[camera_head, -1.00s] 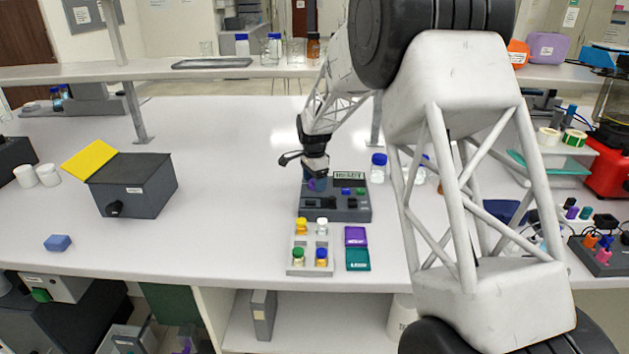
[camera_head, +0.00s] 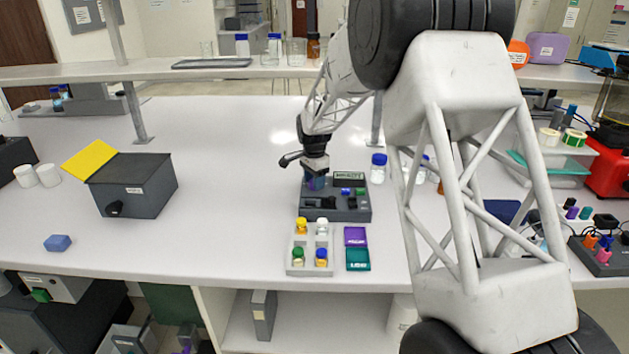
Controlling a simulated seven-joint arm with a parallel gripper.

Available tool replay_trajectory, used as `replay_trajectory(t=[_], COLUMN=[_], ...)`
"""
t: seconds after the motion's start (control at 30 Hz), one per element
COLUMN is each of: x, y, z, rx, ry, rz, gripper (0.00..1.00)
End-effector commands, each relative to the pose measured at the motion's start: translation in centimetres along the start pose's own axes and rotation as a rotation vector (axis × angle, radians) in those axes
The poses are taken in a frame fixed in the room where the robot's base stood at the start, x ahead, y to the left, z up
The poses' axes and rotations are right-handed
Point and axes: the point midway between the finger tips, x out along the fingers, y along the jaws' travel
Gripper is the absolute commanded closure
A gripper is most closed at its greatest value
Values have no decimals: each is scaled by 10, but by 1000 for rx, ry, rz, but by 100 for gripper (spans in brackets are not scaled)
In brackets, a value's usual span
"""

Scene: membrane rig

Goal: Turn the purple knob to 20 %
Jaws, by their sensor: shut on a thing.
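The membrane rig (camera_head: 335,214) is a dark grey box on the bench, with a small display (camera_head: 348,180) at its back right whose text is too small to read. Blue and green buttons sit below the display. My gripper (camera_head: 315,180) is over the rig's back left corner, pointing down, shut on the purple knob (camera_head: 313,186). Only a little purple shows at the fingers; most of the knob and any scale around it are hidden.
A rack (camera_head: 297,262) with several capped vials stands in front of the rig, beside purple (camera_head: 356,237) and teal (camera_head: 358,259) boxes. Bottles (camera_head: 378,168) stand right of the rig. A grey box with a yellow lid (camera_head: 132,187) is at left; bench between is clear.

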Motion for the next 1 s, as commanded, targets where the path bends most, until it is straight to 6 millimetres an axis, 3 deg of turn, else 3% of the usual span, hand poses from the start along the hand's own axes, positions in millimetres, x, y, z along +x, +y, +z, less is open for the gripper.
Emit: replay_trajectory(t=[1.0], x=[1], y=[1], z=[0], rx=[-880], ry=[22], rz=[2], gripper=[80])
